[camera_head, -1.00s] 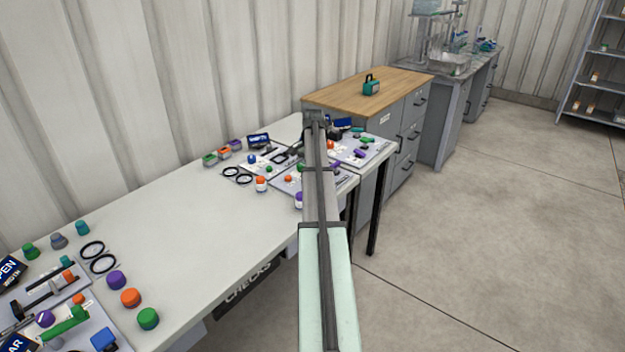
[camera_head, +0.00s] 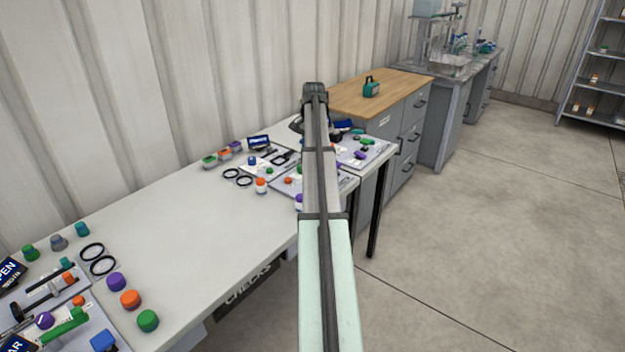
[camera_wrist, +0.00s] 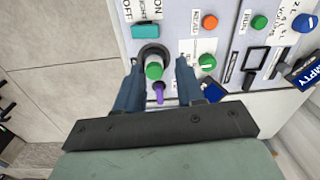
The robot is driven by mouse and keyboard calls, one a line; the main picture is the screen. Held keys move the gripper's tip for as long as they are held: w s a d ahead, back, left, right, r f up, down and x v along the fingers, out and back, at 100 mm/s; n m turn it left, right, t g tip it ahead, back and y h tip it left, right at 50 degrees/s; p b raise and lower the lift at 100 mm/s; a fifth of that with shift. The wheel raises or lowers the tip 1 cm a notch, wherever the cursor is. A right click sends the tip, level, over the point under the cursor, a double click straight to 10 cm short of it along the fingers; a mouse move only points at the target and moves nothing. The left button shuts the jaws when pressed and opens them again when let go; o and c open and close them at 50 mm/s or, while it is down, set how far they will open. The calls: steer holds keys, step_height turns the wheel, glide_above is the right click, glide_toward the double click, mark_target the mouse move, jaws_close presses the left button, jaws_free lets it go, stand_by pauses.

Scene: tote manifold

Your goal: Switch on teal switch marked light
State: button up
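A teal rectangular switch (camera_wrist: 146,31) sits on a pale panel (camera_wrist: 178,22) in the wrist view, at the top left of centre. White labels above it are cut off by the frame's top edge; "ON" is readable on one. My gripper (camera_wrist: 160,67) has two blue fingers spread apart, just below the switch in the picture. A green knob (camera_wrist: 154,71) in a dark round collar and a purple lever (camera_wrist: 159,92) show between the fingers. I cannot tell whether the fingers touch the panel. In the head view my arm hides the gripper.
An orange knob (camera_wrist: 210,22), a green button (camera_wrist: 259,23) and a dark blue sign (camera_wrist: 304,79) lie right of my gripper. In the head view, a teal box (camera_head: 371,87) stands on the wooden-topped cabinet (camera_head: 408,78). The white table's middle (camera_head: 190,215) is clear.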

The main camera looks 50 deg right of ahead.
steer(key=shift+o, duration=1.2)
steer(key=shift+s+n, duration=0.3)
steer(key=shift+n, duration=0.9)
steer(key=f+n, duration=0.9)
steer(key=s+f+n, duration=0.1)
steer(key=f+n, duration=0.4)
steer(key=shift+a+g, duration=0.3)
steer(key=shift+c, duration=0.2)
